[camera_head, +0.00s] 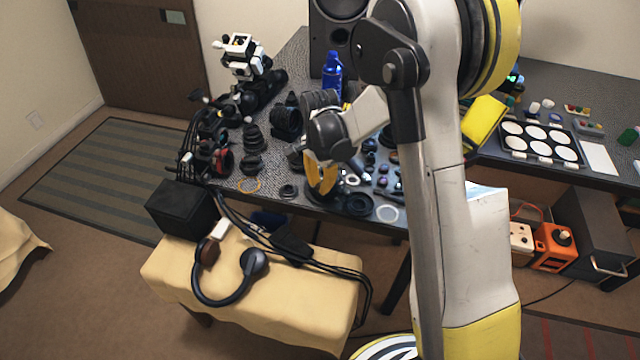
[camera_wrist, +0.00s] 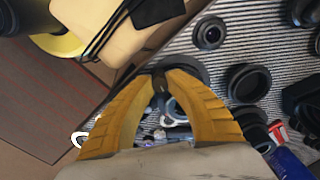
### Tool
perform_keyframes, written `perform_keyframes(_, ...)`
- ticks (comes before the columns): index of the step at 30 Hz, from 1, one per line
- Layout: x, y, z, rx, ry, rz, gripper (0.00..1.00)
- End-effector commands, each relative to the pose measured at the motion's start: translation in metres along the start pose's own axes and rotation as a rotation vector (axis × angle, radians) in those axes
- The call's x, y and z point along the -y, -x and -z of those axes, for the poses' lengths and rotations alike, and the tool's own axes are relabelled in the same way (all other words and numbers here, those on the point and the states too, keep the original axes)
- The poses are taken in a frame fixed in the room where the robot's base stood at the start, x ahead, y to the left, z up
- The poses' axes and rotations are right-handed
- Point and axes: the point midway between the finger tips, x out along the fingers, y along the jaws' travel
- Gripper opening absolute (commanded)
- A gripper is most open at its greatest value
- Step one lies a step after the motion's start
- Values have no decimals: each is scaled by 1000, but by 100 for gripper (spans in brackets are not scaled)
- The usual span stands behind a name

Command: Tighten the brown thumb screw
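My gripper (camera_head: 322,190) is low over the front edge of the dark table, among lens parts. In the wrist view its two yellow fingers (camera_wrist: 160,77) curve inward and their tips are very close together. A small dark piece shows between the tips; I cannot tell whether it is the brown thumb screw or part of the fingers, nor whether it is gripped. A dark round lens part (camera_wrist: 190,67) lies just beyond the tips, partly hidden by them. I cannot make out the brown thumb screw for certain in either view.
Black lens barrels and rings crowd the table around my gripper, including a black ring (camera_head: 359,204) and a pale ring (camera_head: 387,213). A blue bottle (camera_head: 332,70) stands behind. A bench with a tan cover (camera_head: 300,285) holds headphones (camera_head: 228,290) in front. My arm hides part of the table.

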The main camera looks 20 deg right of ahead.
Motion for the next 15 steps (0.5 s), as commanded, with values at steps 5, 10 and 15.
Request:
perform_keyframes(5,0,0,0,0,0,0,43)
perform_keyframes(10,0,0,0,0,1,0,43)
perform_keyframes(15,0,11,0,0,1,0,43)
